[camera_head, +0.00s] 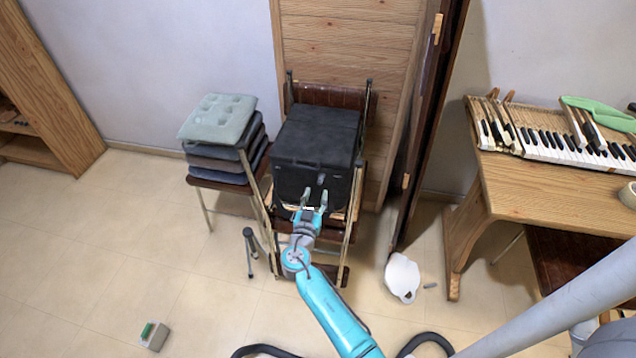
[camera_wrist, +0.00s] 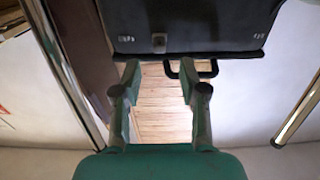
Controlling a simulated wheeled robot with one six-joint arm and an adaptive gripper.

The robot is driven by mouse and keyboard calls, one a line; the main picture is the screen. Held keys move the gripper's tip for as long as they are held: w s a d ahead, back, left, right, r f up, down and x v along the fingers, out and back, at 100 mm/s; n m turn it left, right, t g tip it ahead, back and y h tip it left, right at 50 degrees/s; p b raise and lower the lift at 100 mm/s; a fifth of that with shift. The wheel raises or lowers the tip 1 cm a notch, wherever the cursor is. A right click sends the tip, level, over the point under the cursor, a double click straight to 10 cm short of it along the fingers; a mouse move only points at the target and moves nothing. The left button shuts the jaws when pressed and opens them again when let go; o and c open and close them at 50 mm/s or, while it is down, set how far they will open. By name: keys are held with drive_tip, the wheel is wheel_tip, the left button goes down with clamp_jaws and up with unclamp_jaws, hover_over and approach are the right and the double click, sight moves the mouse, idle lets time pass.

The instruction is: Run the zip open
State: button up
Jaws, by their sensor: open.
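A black boxy bag (camera_head: 316,138) rests on a chair with metal legs in the head view. In the wrist view the bag (camera_wrist: 195,22) fills the upper part, with small pale marks at both sides and a small metal square piece (camera_wrist: 159,41) in the middle. A dark handle loop (camera_wrist: 192,70) shows at its lower edge. I cannot make out a zip or its pull for certain. My gripper (camera_head: 314,198) is in front of the bag's near face. In the wrist view my gripper (camera_wrist: 160,84) has its two fingers apart, with nothing between them.
A chair with stacked cushions (camera_head: 219,120) stands left of the bag. A wooden panel is behind it. A wooden table (camera_head: 520,190) with piano keys (camera_head: 560,140) is at the right. A white object (camera_head: 402,278) and a small grey-green block (camera_head: 154,336) lie on the floor. Floor at left is mostly clear.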

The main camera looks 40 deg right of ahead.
sight(319, 183)
drive_tip(key=shift+x, duration=2.95)
clamp_jaws()
